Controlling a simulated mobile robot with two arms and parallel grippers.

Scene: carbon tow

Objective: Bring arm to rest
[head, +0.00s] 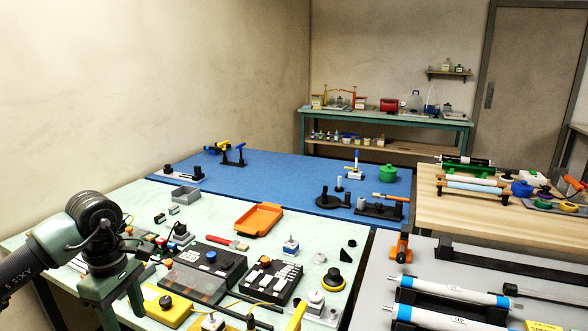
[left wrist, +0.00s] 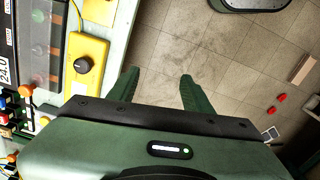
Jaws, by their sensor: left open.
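My left arm comes in from the left edge of the head view. My left gripper (head: 112,296) is at the near left, over or just beside the front part of the pale green table (head: 135,205); its height above the table is hard to tell. In the left wrist view my left gripper (left wrist: 157,90) has its two green fingers spread apart, with only tiled floor (left wrist: 180,40) seen between them. It holds nothing. The table edge and a yellow box with a black knob (left wrist: 85,63) lie left of the fingers there. My right gripper is not in view.
The pale green table is crowded with black panels (head: 270,282), a yellow box (head: 166,306) and an orange tray (head: 259,218). A blue mat (head: 280,175) lies behind. A grey table (head: 365,300) with white cylinders (head: 450,290) stands right. Two small red items (left wrist: 280,97) lie on the floor.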

